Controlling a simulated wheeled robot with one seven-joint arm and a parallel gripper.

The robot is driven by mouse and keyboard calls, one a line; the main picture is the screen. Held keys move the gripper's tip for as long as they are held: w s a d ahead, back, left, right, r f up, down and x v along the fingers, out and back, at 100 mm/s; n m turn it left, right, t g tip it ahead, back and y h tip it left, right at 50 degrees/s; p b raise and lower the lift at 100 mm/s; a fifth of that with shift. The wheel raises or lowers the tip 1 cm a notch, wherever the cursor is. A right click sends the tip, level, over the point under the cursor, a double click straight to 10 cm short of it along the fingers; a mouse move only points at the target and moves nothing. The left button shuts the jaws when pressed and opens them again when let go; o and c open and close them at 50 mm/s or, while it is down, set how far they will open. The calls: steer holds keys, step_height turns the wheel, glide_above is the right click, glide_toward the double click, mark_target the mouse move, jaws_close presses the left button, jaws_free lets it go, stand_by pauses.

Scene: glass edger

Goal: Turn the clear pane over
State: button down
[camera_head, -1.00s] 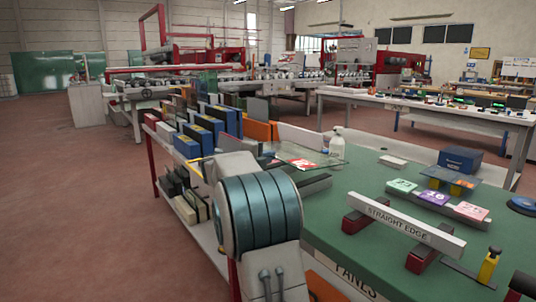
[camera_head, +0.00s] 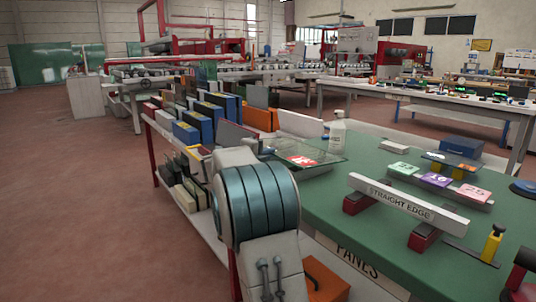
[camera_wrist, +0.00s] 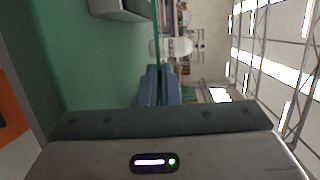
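The clear pane (camera_head: 325,155) is a thin see-through sheet with a green edge and a red-and-white label. It lies roughly flat over the left part of the green bench top in the head view, behind my arm. In the wrist view the pane (camera_wrist: 157,35) shows edge-on as a thin green line running between my fingers. My gripper (camera_wrist: 160,85) has its two blue fingers close together, shut on the pane's edge. In the head view my fingers are hidden behind my arm. I cannot tell how far the pane is above the bench.
A spray bottle (camera_head: 337,137) stands just behind the pane. A rack of boxes and panels (camera_head: 205,120) is at left. Green bench top (camera_head: 325,207) is bare before the straight edge.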

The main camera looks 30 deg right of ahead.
steer(key=shift+f, duration=0.3)
stand_by(0.6)
steer(key=c, duration=1.6)
jaws_free()
steer(key=shift+o, duration=0.2)
steer(key=shift+f, duration=0.15)
steer(key=p+v, duration=0.2)
steer(key=v, duration=1.2)
steer(key=shift+d, duration=0.1)
